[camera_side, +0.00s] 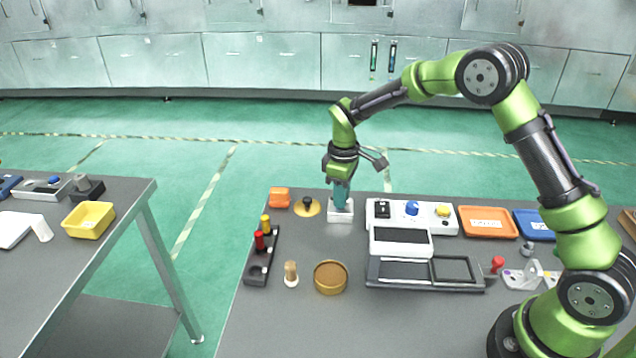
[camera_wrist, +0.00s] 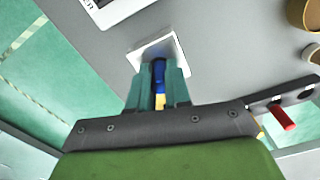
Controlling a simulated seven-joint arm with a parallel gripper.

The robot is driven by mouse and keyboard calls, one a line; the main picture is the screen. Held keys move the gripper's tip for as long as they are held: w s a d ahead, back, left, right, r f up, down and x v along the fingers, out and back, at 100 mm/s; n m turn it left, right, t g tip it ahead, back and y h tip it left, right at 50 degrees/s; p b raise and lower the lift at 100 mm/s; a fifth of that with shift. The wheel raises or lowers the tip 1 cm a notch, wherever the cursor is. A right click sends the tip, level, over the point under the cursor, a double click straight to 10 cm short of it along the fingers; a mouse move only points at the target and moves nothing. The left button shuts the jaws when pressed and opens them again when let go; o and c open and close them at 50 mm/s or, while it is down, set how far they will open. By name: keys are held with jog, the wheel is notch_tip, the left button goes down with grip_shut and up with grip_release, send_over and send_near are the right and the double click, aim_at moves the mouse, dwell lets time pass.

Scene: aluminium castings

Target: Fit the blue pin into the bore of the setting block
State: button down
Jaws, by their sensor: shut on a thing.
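The setting block (camera_side: 341,215) is a small white block near the table's far edge, left of the control box. It also shows in the wrist view (camera_wrist: 178,50), just beyond my fingertips. My gripper (camera_side: 341,200) points down over the block, its teal fingers close to the block's top. In the wrist view my gripper (camera_wrist: 159,75) is shut on the blue pin (camera_wrist: 159,74), which lies between the fingers. A yellow patch shows between the fingers below the blue. The pin's lower end and the bore are hidden, so I cannot tell whether the pin is in the bore.
Left of the block are a yellow disc with a black knob (camera_side: 307,206), an orange block (camera_side: 279,197) and a dark rack (camera_side: 258,268) with red and yellow pegs. A control box (camera_side: 447,222) stands close on the right. Bare table lies in front of the block.

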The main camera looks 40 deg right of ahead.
jog(key=shift+f, duration=0.15)
jog(key=c, duration=1.1)
grip_release()
jog(key=s+r+m+t, duration=0.1)
jog(key=s+r, duration=0.2)
jog(key=r, duration=0.6)
jog(key=s+r+m+t, duration=0.1)
jog(key=s+r, duration=0.1)
jog(key=r, duration=0.7)
jog(key=shift+s+a+r+m+t+y, duration=0.45)
jog(key=shift+s+m+t, duration=0.65)
jog(key=shift+s, duration=2.35)
jog(key=shift+s+a+r+m+t+y, duration=0.2)
jog(key=shift+s+a+r+m+t, duration=0.3)
jog(key=shift+s+m, duration=2.05)
jog(key=shift+s+a+r+m+t+y, duration=0.45)
jog(key=shift+s+t, duration=0.55)
jog(key=shift+s, duration=3.4)
